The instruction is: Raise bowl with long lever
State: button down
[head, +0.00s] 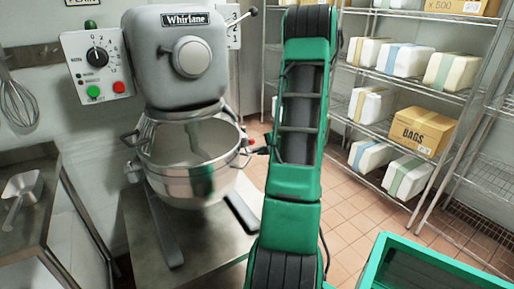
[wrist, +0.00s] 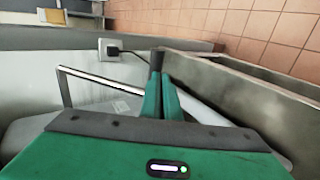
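The grey mixer (head: 188,52) stands at left in the head view, with its steel bowl (head: 190,180) below the head. A small red part (head: 251,142) and dark lever-like pieces show at the bowl's right side, beside my arm. The long lever cannot be made out for certain, as my arm covers that area. My gripper is hidden in the head view. In the wrist view its green fingers (wrist: 160,85) are close together, with a black cylindrical piece at their tips. I cannot tell whether that piece is a lever grip or a fingertip. A bent metal rod (wrist: 100,82) lies left of the fingers.
A control box (head: 97,65) hangs on the wall left of the mixer. A steel table (head: 150,240) is under the mixer. Wire shelves with packages and a bags box (head: 418,132) stand at right. Tiled floor (head: 345,205) is open between. An outlet with a plug (wrist: 110,48) shows.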

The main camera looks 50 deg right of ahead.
jog(key=w+d+f, duration=0.2)
jog(key=w+f, duration=0.3)
jog(key=f, duration=0.2)
jog(key=shift+f, duration=0.15)
jog(key=shift+w, duration=0.1)
dwell(0.3)
jog(key=s+a+r, duration=0.1)
jog(key=s+a, duration=0.4)
jog(key=s, duration=0.7)
jog(key=shift+s+a+r, duration=0.15)
jog(key=shift+s+r, duration=0.1)
jog(key=shift+s, duration=0.1)
